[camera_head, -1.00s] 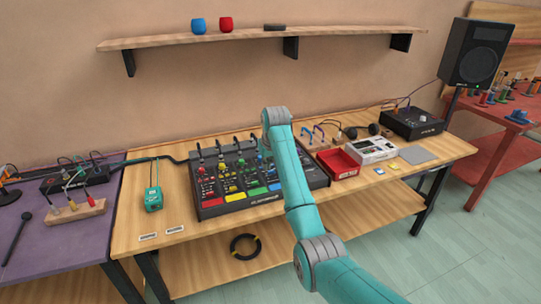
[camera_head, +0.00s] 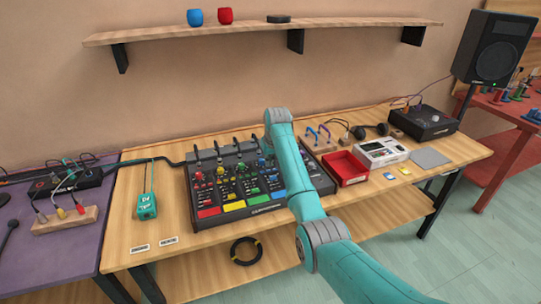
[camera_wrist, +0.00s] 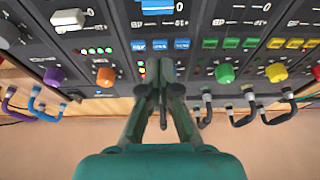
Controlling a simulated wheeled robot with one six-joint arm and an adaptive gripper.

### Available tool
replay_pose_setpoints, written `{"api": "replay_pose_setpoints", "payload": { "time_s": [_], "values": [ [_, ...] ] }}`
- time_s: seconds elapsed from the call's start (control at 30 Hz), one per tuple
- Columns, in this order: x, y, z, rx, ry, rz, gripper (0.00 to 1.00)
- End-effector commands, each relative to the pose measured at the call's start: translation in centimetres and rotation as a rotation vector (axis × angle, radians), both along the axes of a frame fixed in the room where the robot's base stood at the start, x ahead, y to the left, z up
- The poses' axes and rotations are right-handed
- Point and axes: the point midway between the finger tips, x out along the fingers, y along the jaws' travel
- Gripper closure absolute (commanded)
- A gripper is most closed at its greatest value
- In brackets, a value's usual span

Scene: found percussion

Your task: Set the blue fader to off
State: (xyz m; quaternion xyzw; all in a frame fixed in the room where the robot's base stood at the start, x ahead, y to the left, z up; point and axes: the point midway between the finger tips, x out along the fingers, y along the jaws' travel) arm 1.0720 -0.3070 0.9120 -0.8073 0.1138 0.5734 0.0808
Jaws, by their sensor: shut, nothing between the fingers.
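The blue fader (camera_wrist: 158,6) has a blue cap with a white line and shows at the top of the wrist view, cut off by the frame edge. It sits on the dark mixer (camera_head: 207,196), above a row of small blue buttons (camera_wrist: 160,44). My gripper (camera_wrist: 160,68) is shut and empty, its tips over the blue button column, just below those buttons in the picture and apart from the fader cap. I cannot tell whether the tips touch the panel. In the head view my arm hides the gripper and part of the mixer's right side.
Neighbouring channels have a white fader (camera_wrist: 72,18), an orange knob (camera_wrist: 105,77) and a green knob (camera_wrist: 225,73). Cables plug in along the mixer's back edge. A red tray (camera_head: 345,168) and a white device (camera_head: 381,152) stand right of the mixer; a teal box (camera_head: 147,206) stands left.

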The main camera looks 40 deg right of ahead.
Motion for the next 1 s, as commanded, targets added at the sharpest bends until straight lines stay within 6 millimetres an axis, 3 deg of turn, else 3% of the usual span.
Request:
{"api": "replay_pose_setpoints", "payload": {
  "time_s": [0.27,1.0],
  "values": [
    [0.9,-0.2,-2.7,0.000,0.001,0.000,1.00],
    [-3.0,0.9,-2.5,0.000,0.000,0.000,1.00]
  ]
}}
